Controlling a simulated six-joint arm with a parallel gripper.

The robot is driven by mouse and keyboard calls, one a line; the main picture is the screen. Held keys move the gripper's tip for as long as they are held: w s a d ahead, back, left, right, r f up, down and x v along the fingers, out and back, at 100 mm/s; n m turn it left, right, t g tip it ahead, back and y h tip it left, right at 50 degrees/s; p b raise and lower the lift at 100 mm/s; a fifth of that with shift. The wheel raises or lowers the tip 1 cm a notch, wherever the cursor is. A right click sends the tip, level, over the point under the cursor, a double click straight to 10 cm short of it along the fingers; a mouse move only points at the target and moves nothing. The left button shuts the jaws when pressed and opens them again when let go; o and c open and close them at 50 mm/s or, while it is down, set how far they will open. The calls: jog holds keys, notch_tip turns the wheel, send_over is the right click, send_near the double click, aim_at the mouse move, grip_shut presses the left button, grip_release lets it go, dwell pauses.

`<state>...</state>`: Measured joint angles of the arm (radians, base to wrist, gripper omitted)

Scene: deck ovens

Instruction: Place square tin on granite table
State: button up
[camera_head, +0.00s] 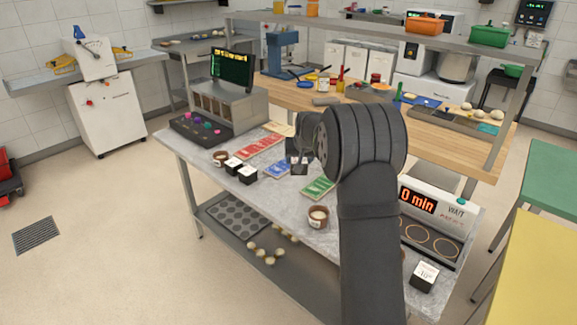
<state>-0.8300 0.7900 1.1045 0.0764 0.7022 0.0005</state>
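The granite table (190,160) has a grey marbled top and stands in the middle of the view. My gripper (298,167) is above the middle of this table, small and dark at the end of my arm. I cannot tell whether its fingers are open or shut, or whether they hold anything. I cannot make out a square tin for certain. My arm hides part of the table's right half.
Red, blue and green cards (318,187), small dark blocks (247,174) and brown cups (318,216) lie on the granite table. A display unit (232,75) stands at its left end and a scale-like device (430,203) at its right. A wooden counter (450,128) is behind.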

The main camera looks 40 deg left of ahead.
jog(key=shift+f, duration=0.6)
jog(key=shift+s+a+f, duration=0.75)
jog(key=shift+a+f, duration=1)
jog(key=shift+f, duration=0.1)
jog(key=shift+s+a+f, duration=0.8)
jog(key=shift+a+f, duration=1)
jog(key=shift+f, duration=0.1)
jog(key=shift+s+a+f, duration=0.75)
jog(key=shift+a+f, duration=1)
jog(key=shift+f, duration=0.1)
jog(key=shift+f, duration=0.15)
jog(key=o, duration=1.3)
